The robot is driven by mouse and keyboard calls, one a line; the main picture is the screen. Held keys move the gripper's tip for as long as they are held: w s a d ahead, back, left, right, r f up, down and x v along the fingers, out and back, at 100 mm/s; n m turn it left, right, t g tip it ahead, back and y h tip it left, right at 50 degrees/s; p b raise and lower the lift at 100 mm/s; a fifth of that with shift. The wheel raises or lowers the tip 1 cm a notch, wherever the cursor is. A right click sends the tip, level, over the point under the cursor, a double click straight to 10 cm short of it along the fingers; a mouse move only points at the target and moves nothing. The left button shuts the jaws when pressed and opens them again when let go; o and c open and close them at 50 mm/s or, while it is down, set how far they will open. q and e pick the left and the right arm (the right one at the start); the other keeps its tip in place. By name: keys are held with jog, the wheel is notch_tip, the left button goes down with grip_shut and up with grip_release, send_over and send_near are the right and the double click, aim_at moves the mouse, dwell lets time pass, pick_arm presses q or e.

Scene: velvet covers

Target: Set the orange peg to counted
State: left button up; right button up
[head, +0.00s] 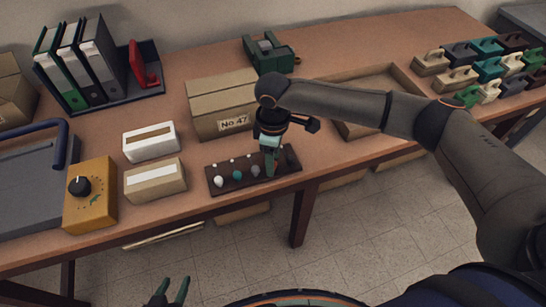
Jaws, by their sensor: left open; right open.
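A dark peg board (228,186) lies near the front edge of the bench. Along it stand a white peg (218,181), a teal peg (237,175) and a grey peg (256,171), with small white marks behind them. My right gripper (271,172) points down over the right part of the board, its jaws open. I cannot clearly make out the orange peg; a small reddish patch shows at the gripper's fingers, which cover that part of the board. My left gripper (168,293) is open and empty at the bottom edge, away from the bench.
A cardboard box labelled No.47 (205,107) stands behind the board. To the left are two small boxes, a yellow dial box (90,205) and a binder rack. An open carton (358,124) lies beyond my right arm. Several coloured weights (490,68) fill the right end.

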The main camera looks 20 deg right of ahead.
jog(key=shift+c, duration=0.4)
grip_shut()
dwell(0.9)
